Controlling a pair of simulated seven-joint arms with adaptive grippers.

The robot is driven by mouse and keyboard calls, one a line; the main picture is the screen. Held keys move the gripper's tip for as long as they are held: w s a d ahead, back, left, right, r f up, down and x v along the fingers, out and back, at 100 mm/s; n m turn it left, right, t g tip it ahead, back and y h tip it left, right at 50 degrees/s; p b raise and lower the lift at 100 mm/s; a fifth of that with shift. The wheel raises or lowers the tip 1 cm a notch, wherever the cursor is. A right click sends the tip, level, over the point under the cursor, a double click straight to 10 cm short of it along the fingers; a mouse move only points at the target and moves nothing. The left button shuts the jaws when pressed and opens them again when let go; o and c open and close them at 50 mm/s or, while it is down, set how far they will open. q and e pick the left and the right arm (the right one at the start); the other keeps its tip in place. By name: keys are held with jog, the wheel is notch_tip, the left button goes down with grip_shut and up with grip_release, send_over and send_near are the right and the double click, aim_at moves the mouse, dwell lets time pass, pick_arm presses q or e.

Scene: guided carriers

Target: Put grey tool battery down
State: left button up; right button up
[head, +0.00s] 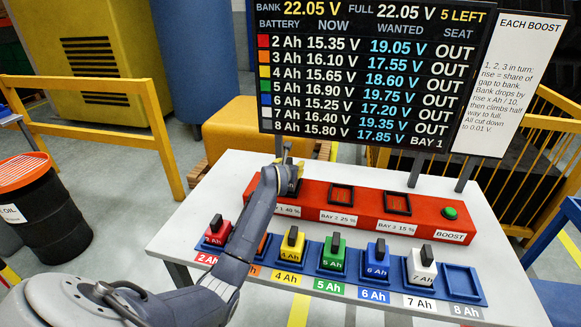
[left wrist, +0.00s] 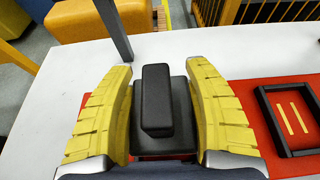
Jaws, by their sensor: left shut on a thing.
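My left gripper (head: 290,176) is over the left end of the red boost unit (head: 372,210), where the first bay is. In the left wrist view its yellow fingers stand either side of the grey tool battery (left wrist: 181,90), shut on it. The battery has a dark grey body and a black grip. In the head view the gripper mostly hides it. The board (head: 375,75) lists the 8 Ah battery at BAY 1. The contact below the battery is hidden. The blue 8 Ah seat (head: 461,281) at the right end of the row is empty. My right gripper is not in view.
Red (head: 217,231), orange, yellow, green, blue and white (head: 421,267) batteries stand in a row at the table's front. Bay two (head: 341,195) and bay three (head: 397,204) are empty. A green button (head: 450,213) is at the unit's right end. Board posts rise behind.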

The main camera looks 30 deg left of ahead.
pick_arm(q)
jog(key=o, duration=1.5)
jog(key=shift+o, duration=0.2)
jog(key=v, duration=1.2)
jog(key=shift+s, duration=0.1)
